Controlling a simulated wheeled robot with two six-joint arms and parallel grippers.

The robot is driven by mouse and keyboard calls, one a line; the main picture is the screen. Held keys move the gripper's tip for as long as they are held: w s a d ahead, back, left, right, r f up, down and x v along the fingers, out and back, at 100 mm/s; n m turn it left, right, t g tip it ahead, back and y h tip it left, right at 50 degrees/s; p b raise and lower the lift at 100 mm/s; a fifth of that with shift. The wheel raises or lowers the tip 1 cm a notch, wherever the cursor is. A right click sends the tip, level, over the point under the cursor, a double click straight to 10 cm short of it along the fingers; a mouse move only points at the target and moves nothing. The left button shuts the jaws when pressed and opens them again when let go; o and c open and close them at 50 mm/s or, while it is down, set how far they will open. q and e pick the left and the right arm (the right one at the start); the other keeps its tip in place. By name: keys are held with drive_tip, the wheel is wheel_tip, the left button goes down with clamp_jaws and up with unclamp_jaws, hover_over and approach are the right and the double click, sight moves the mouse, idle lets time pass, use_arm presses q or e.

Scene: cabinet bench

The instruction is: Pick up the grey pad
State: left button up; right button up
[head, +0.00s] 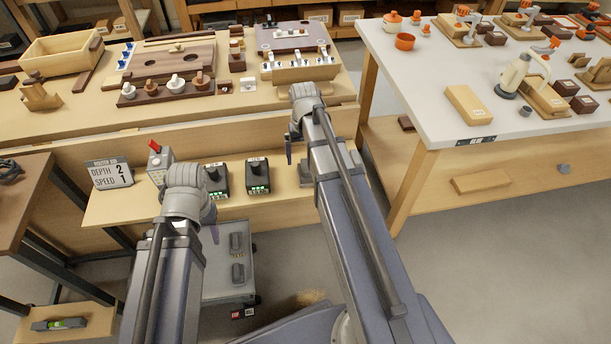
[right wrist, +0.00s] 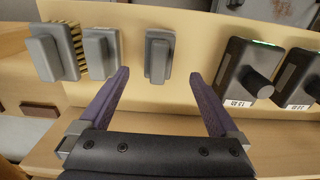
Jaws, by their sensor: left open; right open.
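Three grey pieces with raised grips lie on the lower bench shelf in the right wrist view. A plain grey pad (right wrist: 158,55) is ahead of my right gripper (right wrist: 159,76), between the lines of its two fingers. The open fingers do not visibly touch it. Another plain grey block (right wrist: 100,53) lies left of it, beside a grey-backed brush (right wrist: 54,52) with bristles. In the head view my right gripper (head: 289,150) is over the shelf, and a grey piece (head: 305,172) partly shows behind the arm. My left gripper (head: 213,232) is open and mostly hidden by its arm.
Black charger units (head: 258,176) with green lights stand on the shelf (head: 125,207); they appear right of the pad in the wrist view (right wrist: 248,70). The wooden bench top (head: 70,115) overhangs it. A white table (head: 420,90) stands to the right.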

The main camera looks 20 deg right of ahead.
sight(306, 165)
drive_tip(key=shift+s+f+b, duration=0.2)
drive_tip(key=shift+f+b, duration=1.35)
drive_tip(key=shift+f, duration=0.2)
drive_tip(key=shift+s+f+b, duration=0.2)
drive_tip(key=shift+f+b, duration=1.35)
drive_tip(key=shift+f, duration=0.15)
drive_tip(key=shift+r, duration=0.1)
drive_tip(key=c, duration=1.5)
drive_tip(key=shift+r, duration=0.15)
wheel_tip(306, 165, up, 10)
drive_tip(key=p, duration=1)
